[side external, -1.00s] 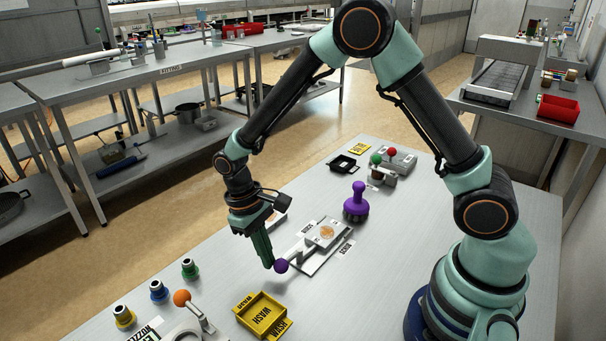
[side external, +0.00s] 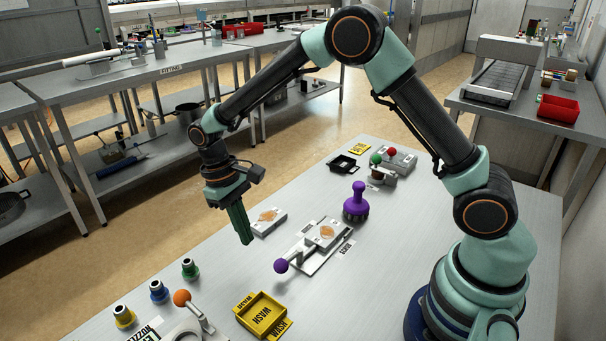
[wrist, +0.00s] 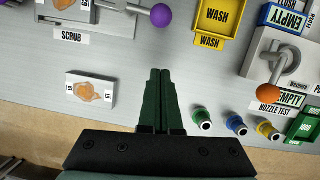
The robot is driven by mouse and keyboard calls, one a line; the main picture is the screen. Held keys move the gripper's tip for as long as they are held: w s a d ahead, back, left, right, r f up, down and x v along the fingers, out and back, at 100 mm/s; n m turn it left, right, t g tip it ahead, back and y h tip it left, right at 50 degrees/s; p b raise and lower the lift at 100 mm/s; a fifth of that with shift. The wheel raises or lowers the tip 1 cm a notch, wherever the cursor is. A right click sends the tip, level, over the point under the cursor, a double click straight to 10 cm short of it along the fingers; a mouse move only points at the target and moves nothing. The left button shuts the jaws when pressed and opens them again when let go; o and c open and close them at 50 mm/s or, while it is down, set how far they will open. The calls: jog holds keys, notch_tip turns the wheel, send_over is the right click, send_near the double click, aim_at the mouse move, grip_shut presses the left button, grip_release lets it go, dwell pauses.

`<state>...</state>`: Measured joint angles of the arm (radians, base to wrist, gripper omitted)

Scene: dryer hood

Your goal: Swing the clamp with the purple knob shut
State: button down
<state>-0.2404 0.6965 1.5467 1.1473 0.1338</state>
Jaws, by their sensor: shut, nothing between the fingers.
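The purple knob (side external: 281,266) sits at the end of the clamp's grey lever (side external: 297,253). The lever lies low and points toward the front left, away from a grey block with an orange-brown patch (side external: 326,232) on the clamp's base plate. The knob also shows at the top of the wrist view (wrist: 161,15), beside the SCRUB label (wrist: 72,38). My gripper (side external: 247,241) has its green fingers shut and empty, off to the left of the knob and apart from it. In the wrist view, my fingertips (wrist: 160,72) are over bare table below the knob.
A loose grey block with an orange patch (side external: 267,221) lies beside my gripper. A purple-handled brush (side external: 356,203) stands behind the clamp. A yellow WASH tray (side external: 262,315), an orange-knobbed lever (side external: 182,298) and several coloured nozzles (side external: 158,291) are at the front.

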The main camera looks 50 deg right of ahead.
aim_at(281, 265)
jog(key=shift+w+r+g, duration=1.1)
jog(key=shift+w+r, duration=0.9)
jog(key=shift+w, duration=0.1)
jog(key=shift+h, duration=0.3)
jog(key=x, duration=0.6)
jog(key=s+x, duration=0.1)
jog(key=x, duration=0.3)
jog(key=shift+s+a+r, duration=0.15)
jog(key=shift+s, duration=0.05)
jog(key=shift+s+r, duration=0.25)
jog(key=shift+s, duration=1.1)
jog(key=shift+s+r+n, duration=0.1)
jog(key=shift+s+n, duration=0.6)
jog(key=shift+s, duration=0.1)
